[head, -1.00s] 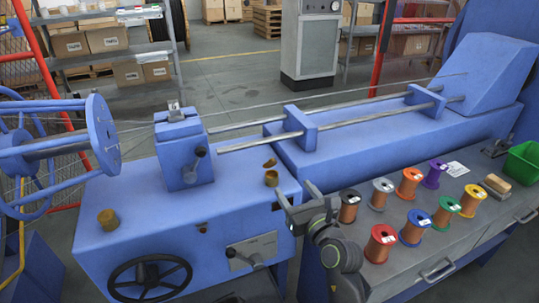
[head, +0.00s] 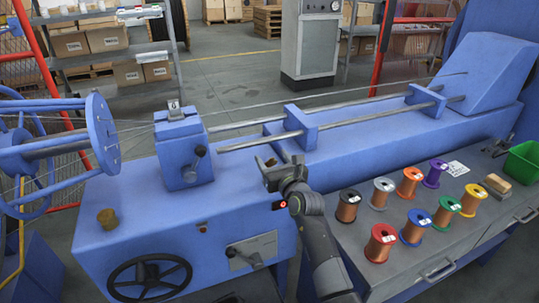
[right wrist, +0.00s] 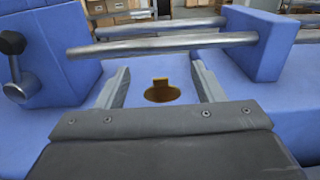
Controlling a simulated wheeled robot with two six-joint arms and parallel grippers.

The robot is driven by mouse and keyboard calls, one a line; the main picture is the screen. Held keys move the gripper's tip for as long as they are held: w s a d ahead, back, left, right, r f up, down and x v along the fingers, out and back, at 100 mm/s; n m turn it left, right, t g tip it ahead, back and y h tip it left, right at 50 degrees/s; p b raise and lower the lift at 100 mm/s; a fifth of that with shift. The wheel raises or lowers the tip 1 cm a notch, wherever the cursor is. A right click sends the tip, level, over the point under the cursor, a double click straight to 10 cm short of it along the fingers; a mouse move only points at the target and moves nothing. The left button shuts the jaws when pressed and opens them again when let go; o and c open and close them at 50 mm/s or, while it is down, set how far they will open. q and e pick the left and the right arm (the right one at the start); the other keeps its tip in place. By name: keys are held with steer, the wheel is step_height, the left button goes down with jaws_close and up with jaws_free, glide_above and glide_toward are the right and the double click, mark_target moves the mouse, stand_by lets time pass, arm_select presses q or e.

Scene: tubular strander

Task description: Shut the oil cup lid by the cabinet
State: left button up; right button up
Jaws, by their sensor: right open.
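The oil cup (right wrist: 162,94) nearer the bench is a small brass cup on the blue machine top. In the right wrist view its lid (right wrist: 160,81) stands up at the cup's far side, so the cup is open. My right gripper (head: 267,165) is open and empty, over the machine top at this cup. In the right wrist view the cup shows between its two fingers, apart from both. In the head view the gripper hides the cup. A second brass oil cup (head: 107,218) sits at the machine's left end and looks shut. My left gripper is out of view.
Steel rods (head: 252,142) run just beyond the cup to a blue bracket (head: 305,128). A block with a lever (head: 181,155) stands to the left. The grey bench (head: 455,225) at right holds several wire spools. A handwheel (head: 150,278) is at the front.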

mark_target(270, 164)
steer(key=x, duration=0.2)
steer(key=shift+w+a, duration=0.1)
steer(key=shift+w, duration=0.4)
